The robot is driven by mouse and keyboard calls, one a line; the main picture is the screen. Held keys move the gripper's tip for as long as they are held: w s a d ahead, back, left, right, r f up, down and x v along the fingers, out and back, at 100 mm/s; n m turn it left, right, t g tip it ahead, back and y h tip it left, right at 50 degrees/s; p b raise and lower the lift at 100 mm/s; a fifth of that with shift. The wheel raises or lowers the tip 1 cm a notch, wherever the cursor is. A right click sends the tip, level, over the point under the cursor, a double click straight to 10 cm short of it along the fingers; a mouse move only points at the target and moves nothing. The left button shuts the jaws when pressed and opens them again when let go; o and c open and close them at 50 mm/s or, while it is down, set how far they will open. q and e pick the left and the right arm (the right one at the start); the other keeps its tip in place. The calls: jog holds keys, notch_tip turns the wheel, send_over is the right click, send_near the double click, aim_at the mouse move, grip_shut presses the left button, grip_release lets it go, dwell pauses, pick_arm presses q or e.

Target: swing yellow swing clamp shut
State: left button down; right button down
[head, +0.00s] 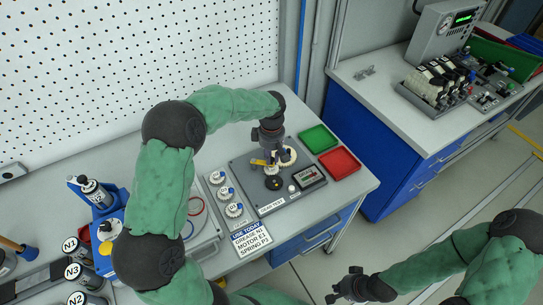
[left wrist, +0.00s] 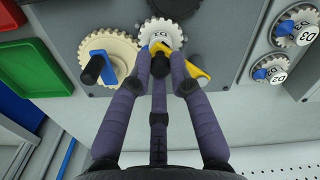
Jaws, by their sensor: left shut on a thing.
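The yellow swing clamp (head: 258,162) is on the grey test plate (head: 247,172), beside a cream gear (head: 289,158). In the left wrist view the yellow clamp (left wrist: 197,72) lies across the near edge of a white labelled gear (left wrist: 150,32), its wider end pointing right. My left gripper (head: 271,154) reaches down over the plate. In the left wrist view its fingertips (left wrist: 161,57) are shut on the yellow clamp and hide part of it. My right gripper (head: 343,284) is low in the head view, above the floor, away from the plate; its fingers look spread and empty.
A cream gear with a black knob (left wrist: 95,68) stands close left of my fingers in the left wrist view. Green (head: 318,138) and red (head: 340,163) trays lie at the bench's right end.

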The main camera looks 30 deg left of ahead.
pick_arm(q)
jog(key=c, duration=1.1)
grip_release()
jog(key=shift+c, duration=0.2)
notch_tip(320, 180, up, 12)
jog(key=shift+r, duration=0.1)
